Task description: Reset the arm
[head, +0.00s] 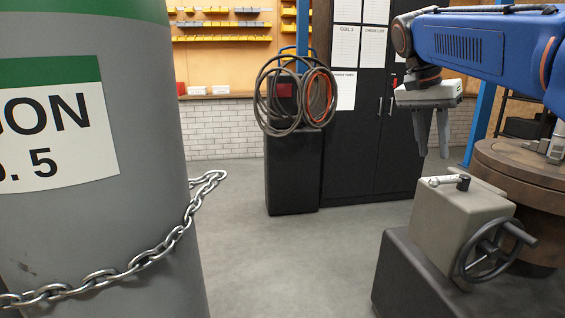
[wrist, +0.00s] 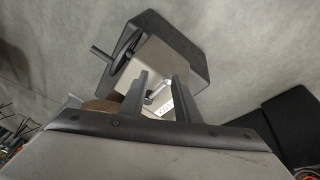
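My gripper (head: 433,153) hangs from the end of my blue arm at the upper right of the head view, its fingers pointing down. It is above the grey box with a handwheel (head: 447,232) and apart from it. In the wrist view, the two dark fingers of my gripper (wrist: 161,92) stand apart with a gap between them. The gripper is open and holds nothing. The same box shows beyond the fingers in the wrist view (wrist: 165,62), with a small lever partly between them.
A large grey gas cylinder (head: 150,170) with a chain (head: 120,270) fills the left. Coiled hoses (head: 283,95) hang over a black pedestal (head: 292,170). A black cabinet (head: 365,130) stands behind. A brown round table (head: 520,165) is at the right. The middle floor is clear.

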